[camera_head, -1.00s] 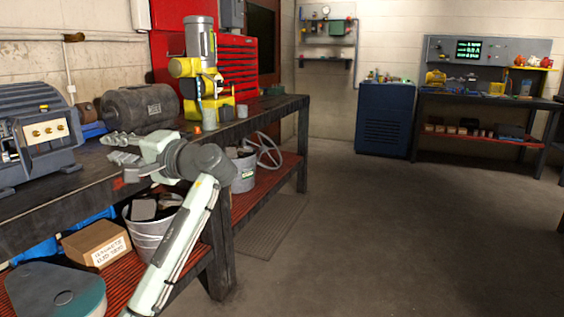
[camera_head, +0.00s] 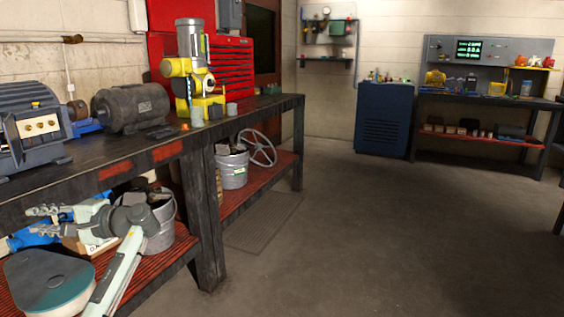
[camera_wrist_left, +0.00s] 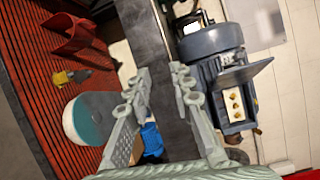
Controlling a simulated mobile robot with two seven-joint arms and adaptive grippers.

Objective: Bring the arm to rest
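My left gripper (camera_head: 36,220) is open and empty, in front of the workbench at about the height between its top and lower shelf. In the left wrist view its two fingers (camera_wrist_left: 160,72) stand apart with nothing between them. My left arm comes up from the bottom left of the head view, bent at the wrist. My right gripper is in neither view.
The workbench (camera_head: 95,150) bears a blue-grey motor (camera_head: 30,150), a dark motor (camera_head: 132,108) and a yellow machine (camera_head: 182,70). Its red lower shelf holds a teal-edged round-ended object (camera_head: 50,283) and metal buckets (camera_head: 232,170). The floor (camera_head: 380,230) to the right is clear.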

